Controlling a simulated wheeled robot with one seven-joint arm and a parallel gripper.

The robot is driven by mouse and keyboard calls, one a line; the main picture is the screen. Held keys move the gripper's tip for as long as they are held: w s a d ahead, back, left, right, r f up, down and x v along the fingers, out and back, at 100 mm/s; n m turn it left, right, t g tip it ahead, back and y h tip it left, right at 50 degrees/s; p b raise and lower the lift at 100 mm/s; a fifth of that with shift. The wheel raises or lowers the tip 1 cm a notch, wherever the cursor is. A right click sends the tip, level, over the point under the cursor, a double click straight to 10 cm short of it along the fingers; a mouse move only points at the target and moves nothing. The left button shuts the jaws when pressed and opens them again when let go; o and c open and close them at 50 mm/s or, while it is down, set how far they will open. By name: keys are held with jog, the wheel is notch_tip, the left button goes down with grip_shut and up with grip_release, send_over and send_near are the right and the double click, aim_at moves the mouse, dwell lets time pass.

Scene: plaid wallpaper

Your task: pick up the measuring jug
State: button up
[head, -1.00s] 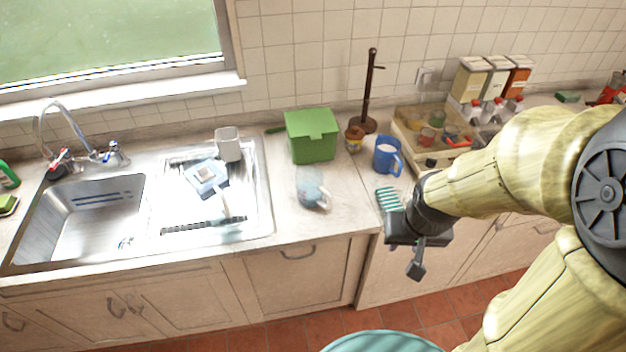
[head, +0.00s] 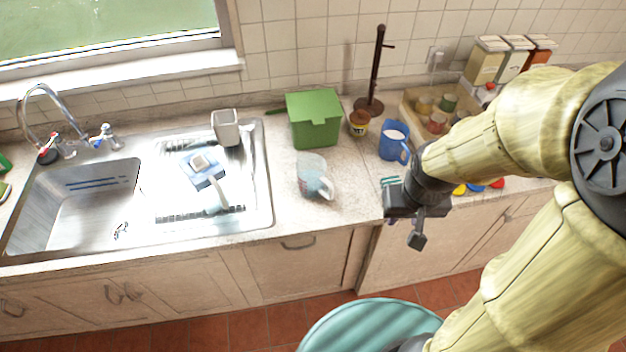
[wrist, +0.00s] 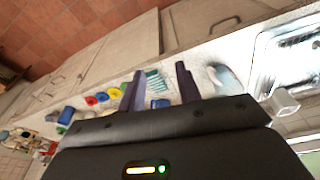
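The measuring jug (head: 311,172) is a clear, bluish vessel with a handle on its right. It stands upright on the counter right of the sink, in front of a green box. In the wrist view a pale, see-through shape that looks like the jug (wrist: 226,78) lies right of the fingers. My gripper (head: 418,228) is in front of the counter edge, to the right of the jug and apart from it. In the wrist view my gripper (wrist: 160,70) has its two fingers spread, with nothing held between them.
The green box (head: 314,122) stands behind the jug. A blue mug (head: 392,142) and a dark upright holder (head: 375,75) stand to its right. The sink (head: 85,205) and drainer, with a grey cup (head: 226,128), are on the left. Counter in front of the jug is clear.

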aim_at(331, 197)
jog(key=a+f+n+g+h+b, duration=0.1)
jog(key=a+f+n+h+b, duration=0.2)
jog(key=f+n+h+b, duration=0.4)
jog(key=a+f+n+h+b, duration=0.2)
jog(key=f+n+b, duration=0.3)
jog(key=f+n, duration=0.4)
jog(key=w+a+f+n+t+b, duration=0.2)
jog(key=a+n+t+b, duration=0.2)
jog(key=a, duration=0.5)
jog(key=w+a+f+n+t+b, duration=0.2)
jog(key=a+f+n+t+b, duration=0.1)
jog(key=a+n+t, duration=0.5)
jog(key=shift+w+a+f+n+t+h+b, duration=0.2)
jog(key=shift+w+a+n+t+h+b, duration=0.15)
jog(key=shift+a+t+b, duration=0.5)
jog(key=p+x, duration=0.1)
jog(key=x, duration=1.1)
jog(key=shift+w+r, duration=0.1)
jog(key=shift+d, duration=0.1)
